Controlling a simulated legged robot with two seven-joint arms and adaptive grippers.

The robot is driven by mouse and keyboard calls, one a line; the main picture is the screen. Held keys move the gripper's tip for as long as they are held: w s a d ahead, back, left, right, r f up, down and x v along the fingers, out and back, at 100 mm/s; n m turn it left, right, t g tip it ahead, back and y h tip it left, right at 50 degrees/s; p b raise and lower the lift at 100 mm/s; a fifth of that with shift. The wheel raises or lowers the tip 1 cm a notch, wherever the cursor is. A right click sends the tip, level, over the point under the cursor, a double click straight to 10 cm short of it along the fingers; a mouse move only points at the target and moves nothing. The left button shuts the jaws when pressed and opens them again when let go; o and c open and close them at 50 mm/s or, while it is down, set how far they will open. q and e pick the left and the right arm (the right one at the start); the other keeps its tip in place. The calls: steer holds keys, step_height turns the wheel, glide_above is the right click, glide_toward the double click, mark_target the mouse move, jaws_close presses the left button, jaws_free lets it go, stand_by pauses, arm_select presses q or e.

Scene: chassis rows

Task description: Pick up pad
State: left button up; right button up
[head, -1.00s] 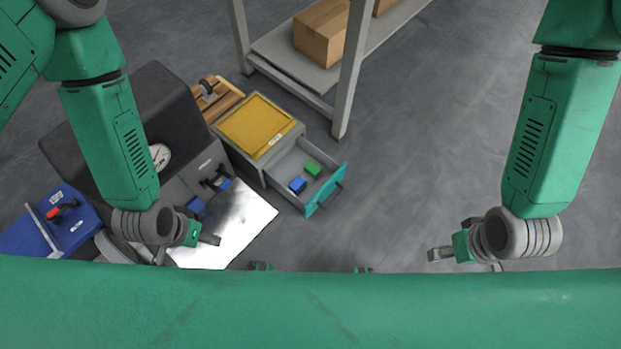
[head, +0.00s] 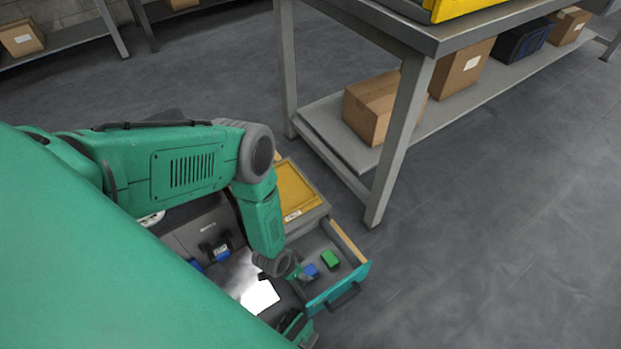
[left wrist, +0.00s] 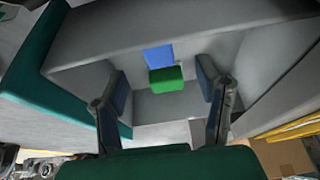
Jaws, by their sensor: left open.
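A blue block (head: 311,270) and a green block (head: 330,259) lie in the open drawer (head: 347,284); I cannot tell which is the pad. In the left wrist view the blue block (left wrist: 158,56) touches or nearly touches the green block (left wrist: 166,79). My left gripper (head: 298,274) reaches in over the drawer, beside the blue block. In the left wrist view its two fingers (left wrist: 164,101) stand apart with nothing between the tips, and both blocks show beyond them.
The drawer's teal front (head: 338,290) and grey walls surround the blocks. The cabinet (head: 310,214) with its yellow top stands behind. A grey metal shelf (head: 397,150) with cardboard boxes (head: 372,105) rises at the back. The floor to the right is clear.

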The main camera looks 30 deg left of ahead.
mark_target(307, 273)
arm_select(q)
steer(key=shift+w+d+f, duration=0.15)
steer(key=shift+w+f, duration=0.05)
steer(key=shift+f, duration=0.5)
steer(key=b+x, duration=0.3)
steer(key=x, duration=0.2)
steer(key=shift+s, duration=0.15)
steer(key=shift+f+b, duration=0.25)
steer(key=shift+b, duration=0.15)
steer(key=shift+w+d+r, duration=0.2)
steer(key=shift+d, duration=0.1)
arm_select(e)
step_height(307, 273, down, 4)
arm_select(q)
steer(key=shift+a, duration=0.2)
steer(key=c, duration=1.2)
steer(key=shift+s+a+f, duration=0.1)
steer(key=shift+a+f, duration=0.05)
jaws_close()
step_height(307, 273, up, 10)
steer(key=p, duration=0.5)
steer(key=shift+p, duration=0.4)
arm_select(e)
steer(key=r, duration=0.5)
steer(key=shift+a+r, duration=0.25)
